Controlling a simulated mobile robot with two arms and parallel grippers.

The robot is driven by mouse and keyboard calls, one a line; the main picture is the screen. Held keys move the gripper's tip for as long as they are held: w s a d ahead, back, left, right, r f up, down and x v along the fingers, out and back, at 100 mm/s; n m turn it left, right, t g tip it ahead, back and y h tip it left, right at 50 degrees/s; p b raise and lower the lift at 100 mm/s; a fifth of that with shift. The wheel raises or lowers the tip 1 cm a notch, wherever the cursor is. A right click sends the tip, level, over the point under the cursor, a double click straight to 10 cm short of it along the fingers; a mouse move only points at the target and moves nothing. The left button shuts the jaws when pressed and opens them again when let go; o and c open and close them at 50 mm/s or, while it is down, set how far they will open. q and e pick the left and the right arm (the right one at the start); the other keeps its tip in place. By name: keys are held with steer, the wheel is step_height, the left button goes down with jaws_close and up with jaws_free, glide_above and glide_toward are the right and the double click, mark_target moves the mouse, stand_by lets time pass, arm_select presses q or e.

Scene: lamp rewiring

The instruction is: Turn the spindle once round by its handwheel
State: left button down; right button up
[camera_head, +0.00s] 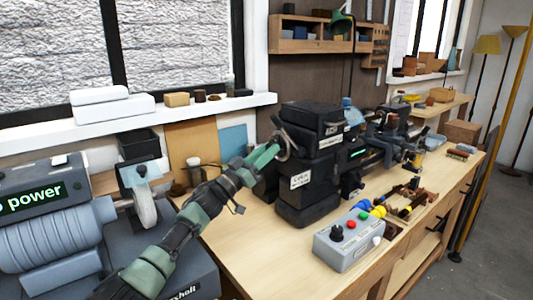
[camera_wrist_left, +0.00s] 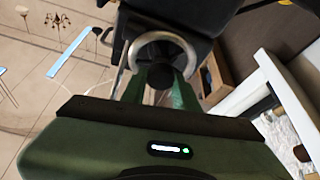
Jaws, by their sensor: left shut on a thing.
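The handwheel (camera_head: 289,149) is a pale metal ring on the left end of the black lathe headstock (camera_head: 308,165). In the left wrist view, the handwheel (camera_wrist_left: 158,38) shows as a silver ring around a dark hub. My left gripper (camera_head: 277,151) reaches it from the left with its green fingers. The spindle itself is hidden inside the headstock. My right gripper is in neither view.
A grey control box (camera_head: 349,243) with coloured knobs stands at the bench's front edge. Several tools (camera_head: 408,200) lie to its right. A grinder (camera_head: 60,235) stands at left. The wooden bench top (camera_head: 255,240) is bare in front of the headstock.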

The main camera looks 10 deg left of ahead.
arm_select(q)
steer(key=shift+f, duration=0.1)
steer(key=c, duration=1.1)
jaws_free()
steer(key=shift+o, duration=0.2)
